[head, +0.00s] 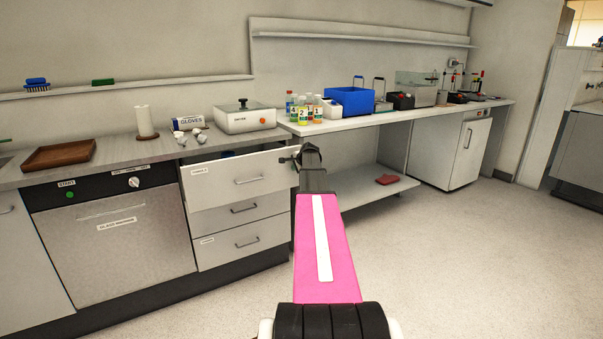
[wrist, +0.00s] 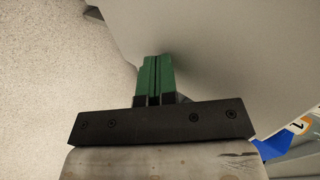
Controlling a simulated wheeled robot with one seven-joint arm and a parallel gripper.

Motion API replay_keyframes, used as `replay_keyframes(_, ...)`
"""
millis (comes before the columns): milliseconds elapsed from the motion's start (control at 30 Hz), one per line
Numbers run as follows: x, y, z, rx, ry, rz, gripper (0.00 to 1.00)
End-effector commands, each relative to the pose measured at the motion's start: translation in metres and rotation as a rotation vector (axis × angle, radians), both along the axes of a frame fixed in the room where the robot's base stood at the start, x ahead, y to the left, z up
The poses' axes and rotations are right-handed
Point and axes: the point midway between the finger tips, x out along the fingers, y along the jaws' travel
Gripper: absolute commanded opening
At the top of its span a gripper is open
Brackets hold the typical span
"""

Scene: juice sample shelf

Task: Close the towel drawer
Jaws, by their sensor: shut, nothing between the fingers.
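The top drawer (head: 225,184) of the white drawer unit is pulled out, with its front standing forward of the drawers below. It has a metal bar handle and a small label too small to read for sure. Something dark blue shows inside behind its front. My gripper (head: 286,160) is at the right end of this drawer front, near its top edge. I cannot tell whether it touches. In the wrist view my gripper (wrist: 158,78) has its green fingers together and empty, before a plain pale surface.
The middle drawer (head: 250,212) and bottom drawer (head: 235,245) are shut. A dishwasher-like appliance (head: 120,240) stands left. Above are a white lidded device (head: 243,121) and several bottles (head: 303,114). An open lower shelf (head: 360,185) lies right. The floor (head: 480,260) is clear.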

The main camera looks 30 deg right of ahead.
Motion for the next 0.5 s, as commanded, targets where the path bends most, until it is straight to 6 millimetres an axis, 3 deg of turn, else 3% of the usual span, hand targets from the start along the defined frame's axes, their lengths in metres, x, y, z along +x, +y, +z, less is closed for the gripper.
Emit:
replay_keyframes(100, 0.028, -0.001, 0.0, -0.001, 0.0, 0.001, 0.0)
replay_keyframes(500, 0.098, 0.002, 0.0, -0.001, 0.0, 0.001, 0.0)
